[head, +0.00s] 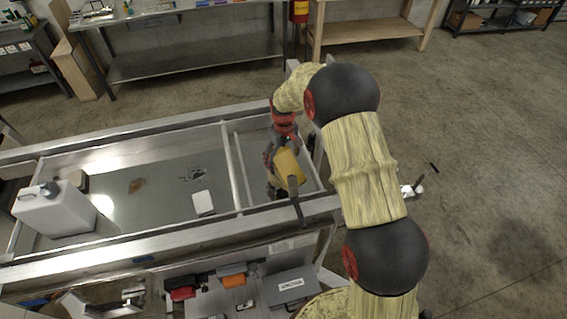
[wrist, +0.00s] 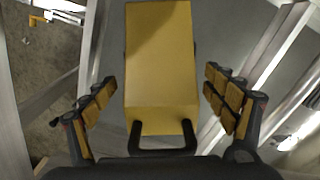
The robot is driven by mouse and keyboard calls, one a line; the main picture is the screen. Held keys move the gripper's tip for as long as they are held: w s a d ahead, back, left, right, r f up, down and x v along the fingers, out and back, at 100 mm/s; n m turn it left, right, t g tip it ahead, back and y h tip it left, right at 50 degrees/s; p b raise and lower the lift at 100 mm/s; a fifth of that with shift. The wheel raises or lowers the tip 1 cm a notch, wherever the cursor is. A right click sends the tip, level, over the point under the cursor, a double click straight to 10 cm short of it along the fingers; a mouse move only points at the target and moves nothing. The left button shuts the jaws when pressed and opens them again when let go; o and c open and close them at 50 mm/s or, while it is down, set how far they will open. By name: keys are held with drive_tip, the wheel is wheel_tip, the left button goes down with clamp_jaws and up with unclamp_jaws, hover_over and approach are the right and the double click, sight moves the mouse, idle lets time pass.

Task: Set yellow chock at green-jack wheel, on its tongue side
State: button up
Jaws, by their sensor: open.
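The yellow chock (head: 289,166) is in the narrow right end section of the trailer bed (head: 180,224), beside my gripper (head: 281,172), in the head view. In the wrist view the chock (wrist: 160,60) is large and central, with a black handle (wrist: 162,137) at its near end. My gripper (wrist: 163,98) is open, its padded fingers on either side of the chock with visible gaps. Whether the chock rests on the bed floor is hard to tell. I cannot make out a green jack or its wheel.
A white jug (head: 55,212), a white box (head: 203,203) and small items lie in the bed. A grey case (head: 284,286) and red and orange items (head: 232,281) sit in front of it. A metal bench (head: 190,62) stands behind. Open floor (head: 490,180) lies right.

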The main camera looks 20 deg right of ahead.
drive_tip(key=shift+f, duration=0.2)
drive_tip(key=shift+c, duration=1.1)
drive_tip(key=shift+r, duration=0.1)
drive_tip(key=c, duration=1.7)
